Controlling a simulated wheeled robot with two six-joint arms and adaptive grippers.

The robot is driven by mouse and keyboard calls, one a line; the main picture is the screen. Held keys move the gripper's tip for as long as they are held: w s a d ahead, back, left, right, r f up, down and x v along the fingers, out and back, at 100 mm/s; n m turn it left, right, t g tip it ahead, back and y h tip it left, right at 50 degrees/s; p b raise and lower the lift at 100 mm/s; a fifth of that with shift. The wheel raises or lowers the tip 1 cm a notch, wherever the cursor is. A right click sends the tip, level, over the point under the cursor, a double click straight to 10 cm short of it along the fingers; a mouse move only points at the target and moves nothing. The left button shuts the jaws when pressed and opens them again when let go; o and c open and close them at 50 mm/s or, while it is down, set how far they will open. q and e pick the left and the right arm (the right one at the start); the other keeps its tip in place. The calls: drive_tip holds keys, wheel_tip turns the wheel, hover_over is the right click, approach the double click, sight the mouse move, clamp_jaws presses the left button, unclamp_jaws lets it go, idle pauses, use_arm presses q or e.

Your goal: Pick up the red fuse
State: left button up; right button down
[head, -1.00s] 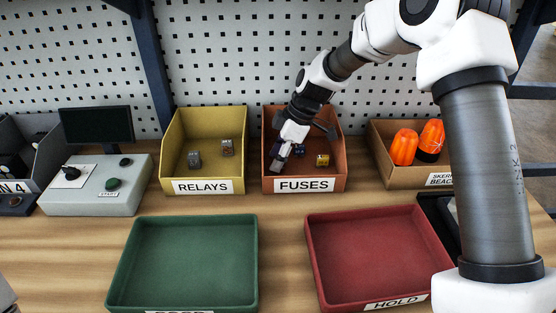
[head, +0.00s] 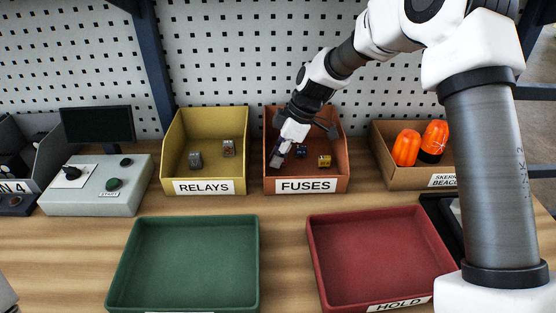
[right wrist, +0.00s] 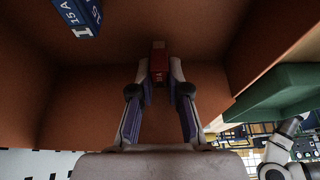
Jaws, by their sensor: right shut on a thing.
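The red fuse (right wrist: 158,58) shows in the right wrist view between the fingertips of my right gripper (right wrist: 159,72), which is shut on it. In the head view the right gripper (head: 280,158) reaches down into the left part of the orange-brown FUSES bin (head: 306,186), and I cannot make out the red fuse there. A blue fuse (head: 301,150) and a yellow fuse (head: 324,160) lie in the bin to the right of the gripper. The blue fuse also shows in the right wrist view (right wrist: 78,14). My left gripper is not in view.
The yellow RELAYS bin (head: 203,187) stands close on the left, the beacon bin (head: 395,175) on the right. An empty green tray (head: 252,255) and an empty red HOLD tray (head: 316,265) lie in front. A pegboard (head: 245,60) rises behind.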

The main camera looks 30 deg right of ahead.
drive_tip(key=r, duration=0.5)
drive_tip(key=shift+s+a+r+b, duration=0.2)
drive_tip(key=shift+s+r+b, duration=0.1)
drive_tip(key=shift+s+b, duration=0.05)
drive_tip(key=s+a, duration=0.4)
drive_tip(key=s, duration=0.4)
drive_tip(key=s+a+b, duration=0.1)
drive_tip(key=s+a, duration=0.3)
drive_tip(key=s, duration=0.5)
